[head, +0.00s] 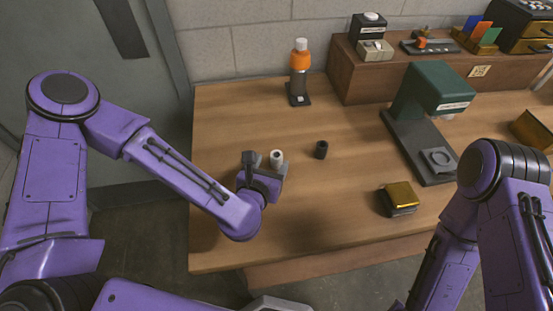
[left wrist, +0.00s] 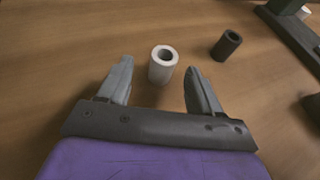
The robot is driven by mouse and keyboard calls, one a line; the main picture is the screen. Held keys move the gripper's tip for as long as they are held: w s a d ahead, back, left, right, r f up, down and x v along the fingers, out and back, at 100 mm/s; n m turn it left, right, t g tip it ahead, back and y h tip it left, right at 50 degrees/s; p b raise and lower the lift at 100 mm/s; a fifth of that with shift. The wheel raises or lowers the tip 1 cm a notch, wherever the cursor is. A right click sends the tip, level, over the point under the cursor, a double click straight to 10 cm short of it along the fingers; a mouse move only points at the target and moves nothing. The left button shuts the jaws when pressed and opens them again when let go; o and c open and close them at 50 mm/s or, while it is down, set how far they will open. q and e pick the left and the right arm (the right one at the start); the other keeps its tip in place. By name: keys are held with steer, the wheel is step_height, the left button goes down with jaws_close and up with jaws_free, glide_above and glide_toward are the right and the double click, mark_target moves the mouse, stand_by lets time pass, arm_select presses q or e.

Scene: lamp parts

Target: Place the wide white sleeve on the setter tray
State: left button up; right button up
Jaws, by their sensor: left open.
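The wide white sleeve (head: 276,159) stands upright on the wooden table in the head view. My left gripper (head: 265,167) is open and low at the table beside it. In the left wrist view, the white sleeve (left wrist: 161,70) stands at the mouth of the open left gripper (left wrist: 158,80), roughly centred, with a gap on both sides. A green setter machine (head: 440,85) stands to the right, with a grey tray (head: 438,160) bearing a ring outline on its dark base. The tray looks empty. My right arm shows at the right, but its gripper is out of view.
A narrower black sleeve (head: 321,149) stands right of the white one. A gold-topped box (head: 400,196) sits near the front edge. Table between sleeves and machine is mostly clear.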

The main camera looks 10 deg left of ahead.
mark_target(278, 155)
arm_select(q)
steer(key=p+x, duration=0.1)
steer(key=x, duration=0.2)
steer(key=p+x, duration=0.1)
steer(key=x, duration=0.2)
steer(key=shift+s+d, duration=0.1)
steer(key=shift+d, duration=0.15)
steer(key=shift+w+f, duration=0.2)
steer(key=shift+w, duration=0.15)
steer(key=c, duration=1.1)
